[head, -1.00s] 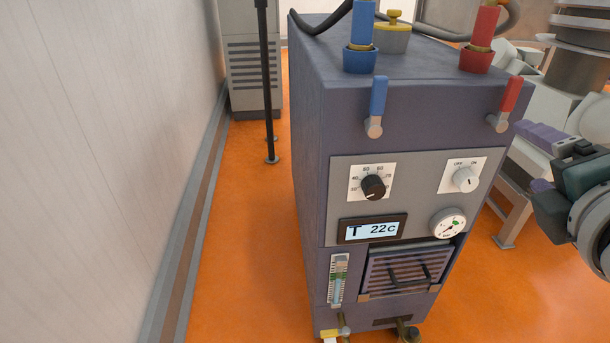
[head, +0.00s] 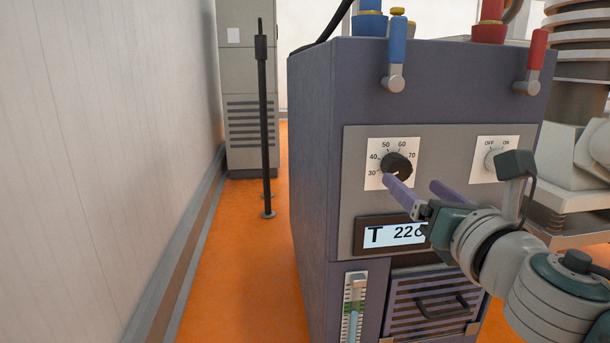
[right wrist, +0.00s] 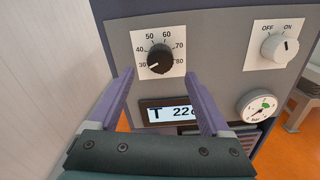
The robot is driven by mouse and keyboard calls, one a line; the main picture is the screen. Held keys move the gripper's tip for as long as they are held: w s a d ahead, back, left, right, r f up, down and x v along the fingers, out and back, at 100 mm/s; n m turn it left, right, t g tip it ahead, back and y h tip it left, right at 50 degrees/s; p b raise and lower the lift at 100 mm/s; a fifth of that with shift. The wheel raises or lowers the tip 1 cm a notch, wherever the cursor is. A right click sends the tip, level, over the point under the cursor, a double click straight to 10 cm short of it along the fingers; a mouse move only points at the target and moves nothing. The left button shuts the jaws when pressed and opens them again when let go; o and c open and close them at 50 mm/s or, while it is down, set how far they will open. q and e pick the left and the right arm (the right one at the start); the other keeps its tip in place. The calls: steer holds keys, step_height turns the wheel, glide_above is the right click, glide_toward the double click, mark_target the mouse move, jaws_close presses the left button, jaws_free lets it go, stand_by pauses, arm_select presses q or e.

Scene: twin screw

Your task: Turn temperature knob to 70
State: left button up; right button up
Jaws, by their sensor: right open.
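The temperature knob (head: 397,163) is a black dial on a white scale plate on the machine's front panel. It also shows in the right wrist view (right wrist: 160,59), where its white mark points to the lower left, near 30. The 70 mark is on the scale's right side. My right gripper (head: 412,183) is open and empty, its purple fingers spread just below and in front of the knob. The right wrist view shows the fingertips (right wrist: 159,76) on either side below the knob, apparently not gripping it. My left gripper is not in view.
An off/on switch (right wrist: 279,48) is right of the knob. The temperature display (head: 390,236) reads 22 below it, partly hidden by my right gripper. A blue lever (head: 397,50) and a red lever (head: 534,62) stick out above. A black pole (head: 264,110) stands at left.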

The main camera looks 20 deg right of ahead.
mark_target(400, 173)
steer(key=b+x, duration=0.1)
steer(key=x, duration=0.5)
jaws_close()
stand_by(0.7)
